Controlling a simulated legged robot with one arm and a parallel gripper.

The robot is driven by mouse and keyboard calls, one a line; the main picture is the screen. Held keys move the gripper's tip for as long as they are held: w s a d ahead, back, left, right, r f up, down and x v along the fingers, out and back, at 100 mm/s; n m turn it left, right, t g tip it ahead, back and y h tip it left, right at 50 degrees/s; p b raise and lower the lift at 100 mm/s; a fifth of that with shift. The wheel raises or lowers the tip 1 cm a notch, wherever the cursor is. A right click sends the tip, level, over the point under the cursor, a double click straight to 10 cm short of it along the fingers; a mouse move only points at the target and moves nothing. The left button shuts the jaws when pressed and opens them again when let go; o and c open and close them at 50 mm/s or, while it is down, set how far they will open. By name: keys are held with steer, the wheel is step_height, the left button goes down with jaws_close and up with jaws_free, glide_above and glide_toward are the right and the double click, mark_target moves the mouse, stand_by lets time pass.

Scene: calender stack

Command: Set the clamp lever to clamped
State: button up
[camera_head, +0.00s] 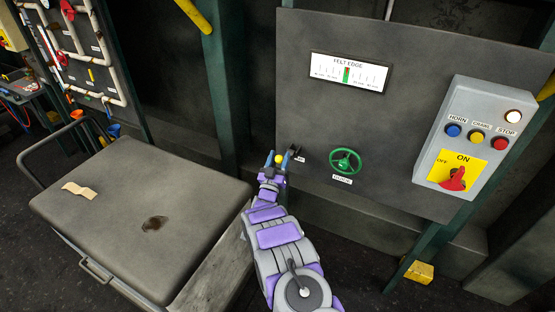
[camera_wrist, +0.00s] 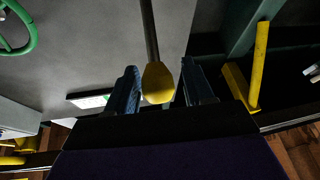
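The clamp lever shows in the wrist view as a dark rod (camera_wrist: 149,35) ending in a yellow knob (camera_wrist: 157,84). In the head view its yellow knob (camera_head: 279,159) sits at the left edge of the grey panel, beside a small dark mount (camera_head: 297,153). My gripper (camera_head: 279,161) is at the knob, with one blue finger on each side. The wrist view shows my gripper (camera_wrist: 162,88) open around the knob, with narrow gaps visible on both sides. The lever's label is too small to read.
A green handwheel (camera_head: 345,161) labelled GUIDE is right of the lever, below the FELT EDGE gauge (camera_head: 347,73). A grey control box (camera_head: 471,137) with buttons and a red switch is farther right. A grey cart (camera_head: 115,207) stands at left, close to my arm.

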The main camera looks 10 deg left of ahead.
steer(key=shift+d, duration=0.35)
steer(key=c, duration=0.3)
steer(key=shift+a, duration=0.4)
steer(key=c, duration=0.5)
jaws_close()
steer(key=shift+r, duration=0.1)
